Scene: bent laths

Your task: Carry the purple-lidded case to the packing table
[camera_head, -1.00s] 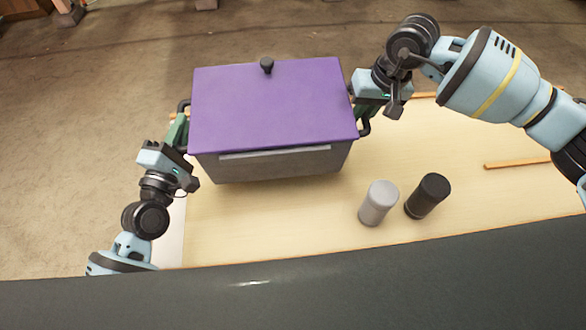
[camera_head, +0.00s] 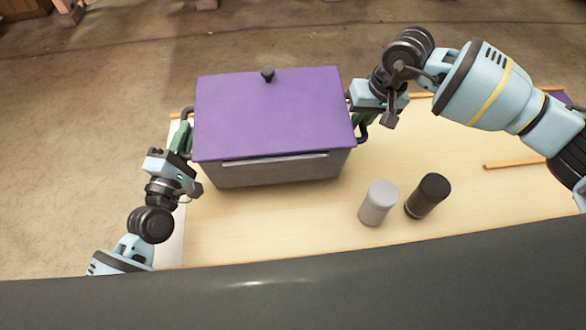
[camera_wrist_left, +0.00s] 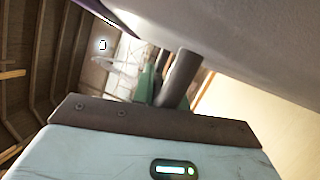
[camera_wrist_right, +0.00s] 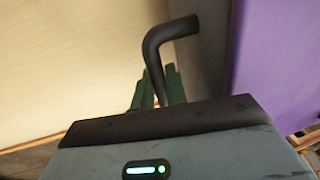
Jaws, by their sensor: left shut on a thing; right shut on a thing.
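The case is a grey box with a purple lid (camera_head: 265,115) and a small black knob on top. It is level over the left part of the pale wooden table (camera_head: 290,225); I cannot tell whether its base touches the top. My left gripper (camera_head: 183,136) is shut on the black handle at its left end; the handle (camera_wrist_left: 180,75) also shows in the left wrist view. My right gripper (camera_head: 360,120) is shut on the right-end handle, seen between green fingers in the right wrist view (camera_wrist_right: 160,90). The case's far side is hidden.
A grey cylinder (camera_head: 378,203) and a black cylinder (camera_head: 428,196) stand on the table, right of the case and nearer me. An orange-brown strip (camera_head: 515,163) lies further right. Bare table lies between the case and the cylinders.

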